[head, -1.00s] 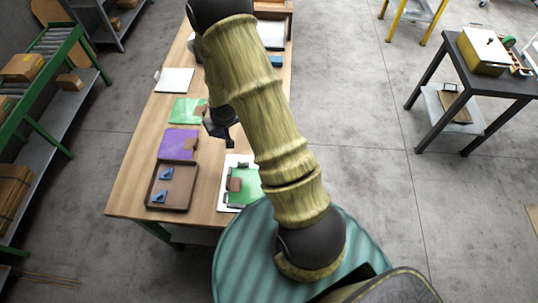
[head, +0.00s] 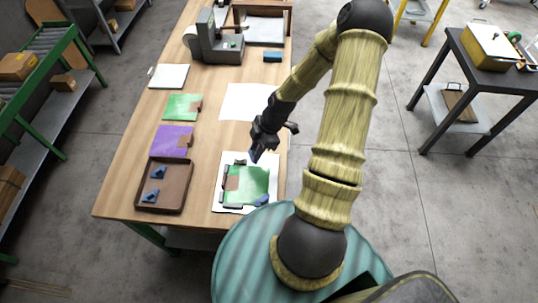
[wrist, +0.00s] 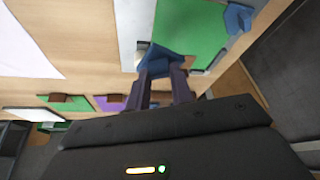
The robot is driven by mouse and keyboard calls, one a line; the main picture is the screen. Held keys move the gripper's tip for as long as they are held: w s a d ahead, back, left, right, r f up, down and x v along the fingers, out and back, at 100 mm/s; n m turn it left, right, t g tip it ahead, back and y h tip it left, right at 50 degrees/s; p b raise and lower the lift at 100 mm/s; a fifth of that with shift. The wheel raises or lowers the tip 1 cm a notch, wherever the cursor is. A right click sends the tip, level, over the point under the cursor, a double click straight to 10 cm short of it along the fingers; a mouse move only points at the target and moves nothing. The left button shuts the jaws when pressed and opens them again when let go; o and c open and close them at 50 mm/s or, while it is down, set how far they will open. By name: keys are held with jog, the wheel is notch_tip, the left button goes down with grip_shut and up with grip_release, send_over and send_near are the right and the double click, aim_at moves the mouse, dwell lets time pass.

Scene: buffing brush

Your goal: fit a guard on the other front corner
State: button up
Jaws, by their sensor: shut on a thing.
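My gripper (head: 261,143) is shut on a blue guard (head: 254,156), just above the far right part of the green panel (head: 251,184). In the wrist view the held guard (wrist: 156,60) is between the fingertips (wrist: 162,78) and overlaps one corner of the green panel (wrist: 190,28); whether they touch I cannot tell. Another blue guard (head: 262,200) sits at the panel's near right corner, and it also shows in the wrist view (wrist: 238,18). The panel has a brown patch and lies on a white board (head: 220,206). Two blue guards (head: 158,171) lie in a brown tray (head: 183,203).
Dark stops (head: 226,171) stand along the panel's edges. A purple panel (head: 170,141), a green one (head: 180,106) and a white sheet (head: 245,100) lie on the wooden table (head: 120,190). A grey machine (head: 212,45) stands at the far end.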

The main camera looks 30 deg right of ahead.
jog(key=s+d+n, duration=0.1)
jog(key=n, duration=0.1)
jog(key=s+d+n+g+b, duration=0.1)
jog(key=d+n, duration=0.1)
jog(key=shift+s+f+g, duration=0.3)
jog(key=shift+s+f, duration=0.05)
jog(key=shift+w+f+b, duration=0.15)
jog(key=shift+f+b, duration=0.6)
jog(key=shift+b, duration=0.2)
jog(key=shift+s+d+f+b, duration=0.1)
jog(key=shift+s+f+b, duration=0.1)
jog(key=shift+f+b, duration=0.8)
jog(key=shift+w+f+b, duration=0.1)
jog(key=shift+f+b, duration=0.45)
jog(key=shift+b, duration=0.1)
jog(key=shift+f, duration=0.55)
